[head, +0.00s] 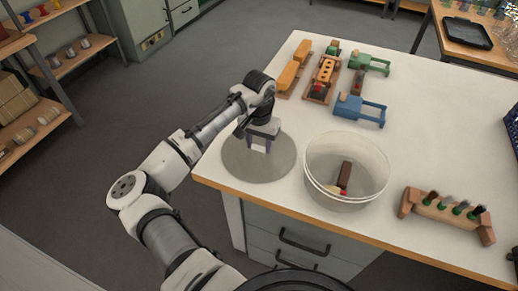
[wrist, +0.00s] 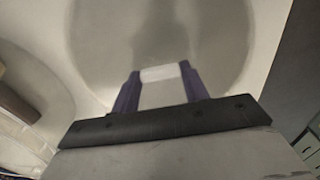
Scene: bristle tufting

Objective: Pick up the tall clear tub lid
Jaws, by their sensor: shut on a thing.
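The tall clear tub lid is a round, see-through grey disc (head: 240,165) near the table's left corner in the head view. It also fills much of the wrist view (wrist: 215,50). My gripper (head: 258,148) is above it, pointing down. Its two purple fingers are shut on a pale block (wrist: 160,73) at the lid's middle, which looks like its handle. I cannot tell whether the lid rests on the table or is slightly raised. The open clear tub (head: 372,150) stands to its right with a brown, red-tipped piece (head: 344,178) inside.
The white table (head: 420,130) carries wooden stands with orange, green and blue tools (head: 325,78) behind the tub. A wooden rack (head: 450,215) with several dark tufted pieces is at the front right. A blue crate (head: 513,125) is at the right edge. Drawers (head: 290,240) are below.

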